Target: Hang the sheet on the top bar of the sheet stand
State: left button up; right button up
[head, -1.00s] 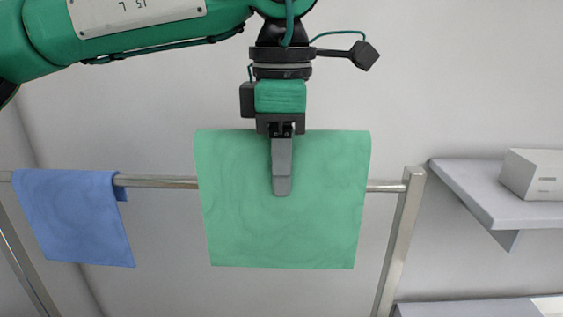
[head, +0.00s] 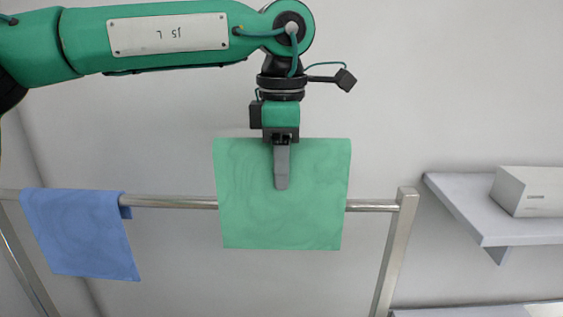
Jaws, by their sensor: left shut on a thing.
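A green sheet (head: 283,222) hangs flat from my left gripper (head: 282,185), which is shut on its upper middle. The sheet is in front of the top bar (head: 170,202) of the metal stand in the head view and covers part of it. Its top edge shows above the bar's line, its lower edge below. I cannot tell whether the sheet touches the bar. The stand's right post (head: 393,250) is to the right of the sheet. My right gripper is not in view.
A blue cloth (head: 80,235) is draped over the left part of the bar. A grey shelf (head: 480,205) with a white box (head: 530,190) is on the wall at right. Bare bar shows between the blue cloth and the green sheet.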

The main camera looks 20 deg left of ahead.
aim_at(282, 215)
pick_arm(q)
jog(key=shift+w+f+b, duration=0.1)
jog(key=shift+f+b, duration=4.15)
jog(key=shift+f, duration=0.55)
jog(key=o, duration=1.1)
jog(key=shift+c, duration=0.2)
notch_tip(282, 215, up, 13)
jog(key=b, duration=0.3)
jog(key=shift+f, duration=0.2)
jog(key=shift+r, duration=0.65)
